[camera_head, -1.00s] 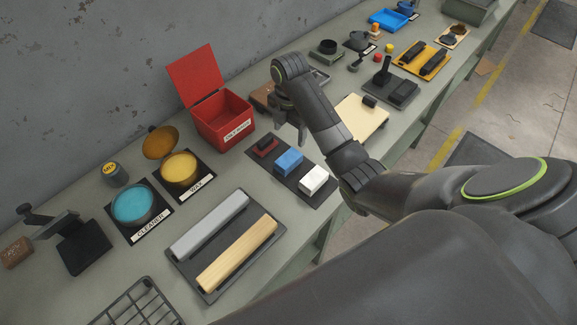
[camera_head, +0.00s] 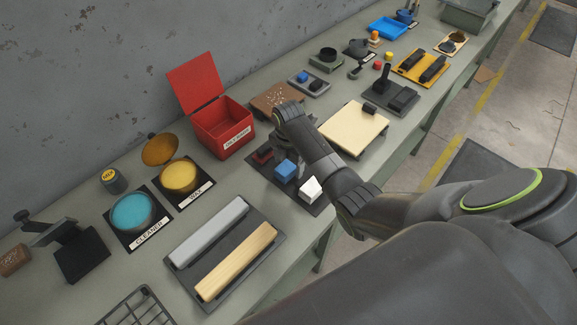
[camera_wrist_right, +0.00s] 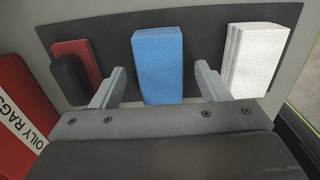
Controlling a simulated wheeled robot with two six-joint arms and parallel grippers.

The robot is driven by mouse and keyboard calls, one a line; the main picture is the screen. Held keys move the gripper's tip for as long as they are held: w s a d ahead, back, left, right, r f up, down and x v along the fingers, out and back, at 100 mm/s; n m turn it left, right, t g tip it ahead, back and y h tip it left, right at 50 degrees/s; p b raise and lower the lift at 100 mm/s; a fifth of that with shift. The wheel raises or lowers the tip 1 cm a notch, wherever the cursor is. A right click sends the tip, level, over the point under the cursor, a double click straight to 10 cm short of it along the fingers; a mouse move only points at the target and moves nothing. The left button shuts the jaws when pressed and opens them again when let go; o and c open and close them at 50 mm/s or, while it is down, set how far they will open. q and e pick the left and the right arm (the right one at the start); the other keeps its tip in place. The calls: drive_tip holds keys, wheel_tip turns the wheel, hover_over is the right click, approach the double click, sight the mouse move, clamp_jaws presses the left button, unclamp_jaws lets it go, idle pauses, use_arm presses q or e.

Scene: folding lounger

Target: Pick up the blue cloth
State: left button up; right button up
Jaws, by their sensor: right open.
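The blue cloth (camera_head: 286,169) is a small folded block on a dark mat (camera_head: 258,171), between a dark red item (camera_head: 262,156) and a white folded cloth (camera_head: 311,187). My right gripper (camera_head: 283,142) is over the mat, close to the blue cloth. In the right wrist view the blue cloth (camera_wrist_right: 158,64) stands between the two open fingers of my right gripper (camera_wrist_right: 160,88), with gaps at both sides. The white cloth (camera_wrist_right: 255,58) is right of the right finger, and the red item (camera_wrist_right: 78,62) is left of the left finger. My left gripper is not in view.
A red open box (camera_head: 222,125) labelled oily rags stands left of the mat; its side also shows in the wrist view (camera_wrist_right: 20,110). A tray (camera_head: 228,245) with grey and wooden bars lies nearer. A cream board (camera_head: 352,127) lies right of my forearm.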

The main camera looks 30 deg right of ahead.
sight(289, 165)
drive_tip(key=shift+f, duration=0.7)
drive_tip(key=c, duration=1.1)
drive_tip(key=shift+o, duration=0.2)
wheel_tip(289, 165, up, 10)
drive_tip(key=shift+r+b, duration=0.1)
drive_tip(key=shift+b, duration=0.7)
